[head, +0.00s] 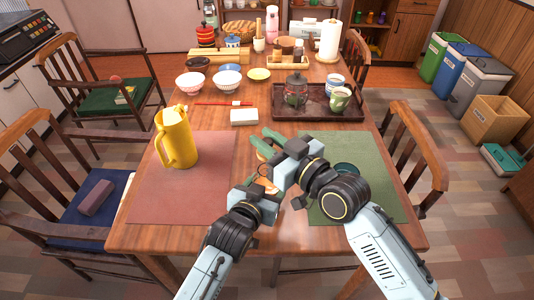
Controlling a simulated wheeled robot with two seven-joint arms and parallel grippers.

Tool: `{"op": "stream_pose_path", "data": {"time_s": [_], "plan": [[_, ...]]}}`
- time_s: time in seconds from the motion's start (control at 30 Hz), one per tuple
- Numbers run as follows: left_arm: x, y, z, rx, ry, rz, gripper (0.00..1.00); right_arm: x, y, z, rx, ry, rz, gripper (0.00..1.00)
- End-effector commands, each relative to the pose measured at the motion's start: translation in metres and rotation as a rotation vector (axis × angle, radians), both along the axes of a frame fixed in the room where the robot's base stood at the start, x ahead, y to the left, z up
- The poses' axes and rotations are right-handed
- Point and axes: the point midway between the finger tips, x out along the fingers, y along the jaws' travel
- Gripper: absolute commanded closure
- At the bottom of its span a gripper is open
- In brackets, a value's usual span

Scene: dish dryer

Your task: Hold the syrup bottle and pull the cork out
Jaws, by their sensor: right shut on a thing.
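My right gripper (268,146) is over the middle of the table, in the gap between the red and green mats. Two green finger-like shapes reach to the far left from its dark body, and a small tan piece shows between them. My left gripper (266,184) is close below it, nearer the front edge. A small orange-tan patch shows beside its jaws, mostly covered by the two grippers. I cannot make out the whole syrup bottle or tell the cork apart from it. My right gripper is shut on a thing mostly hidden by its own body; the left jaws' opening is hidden.
A yellow pitcher (176,140) stands on the red mat (165,205). A white block (244,117) lies beyond the grippers. A dark tray (340,115) with a teapot (296,90) and cups is at the back right. The green mat (370,195) lies under my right arm.

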Motion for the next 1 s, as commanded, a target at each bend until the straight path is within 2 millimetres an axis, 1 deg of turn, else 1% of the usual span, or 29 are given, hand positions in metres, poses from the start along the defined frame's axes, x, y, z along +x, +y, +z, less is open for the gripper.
{"op": "stream_pose_path", "data": {"time_s": [0.03, 0.1, 0.23, 0.4, 0.6, 0.63, 0.8, 1.0], "plan": [[0.000, 0.000, -0.001, 0.001, 0.002, 0.001, 0.73, 0.000, 0.000, 0.013, 0.003, -0.005, 0.000, 0.99], [0.000, 0.000, -0.001, 0.001, 0.002, 0.001, 0.73, 0.000, 0.000, 0.025, 0.003, -0.003, 0.001, 0.99], [0.000, 0.000, -0.001, 0.001, 0.002, 0.001, 0.73, 0.000, 0.000, 0.043, 0.001, -0.002, 0.000, 0.99], [0.000, 0.000, -0.001, 0.001, 0.002, 0.001, 0.73, 0.000, 0.000, 0.051, 0.000, 0.001, -0.001, 0.99], [0.000, 0.001, -0.001, 0.001, 0.002, 0.001, 0.73, 0.000, 0.000, 0.051, 0.000, 0.001, -0.001, 0.99], [0.000, 0.001, -0.001, 0.001, 0.002, 0.001, 0.33, 0.000, 0.000, 0.051, 0.000, 0.001, -0.001, 0.99], [0.000, 0.000, -0.001, 0.001, 0.002, 0.001, 0.11, 0.000, 0.000, 0.051, 0.000, 0.001, -0.001, 0.99], [0.000, 0.000, 0.000, 0.000, 0.001, 0.000, 0.10, 0.000, 0.000, 0.051, 0.000, 0.001, -0.001, 0.99]]}}
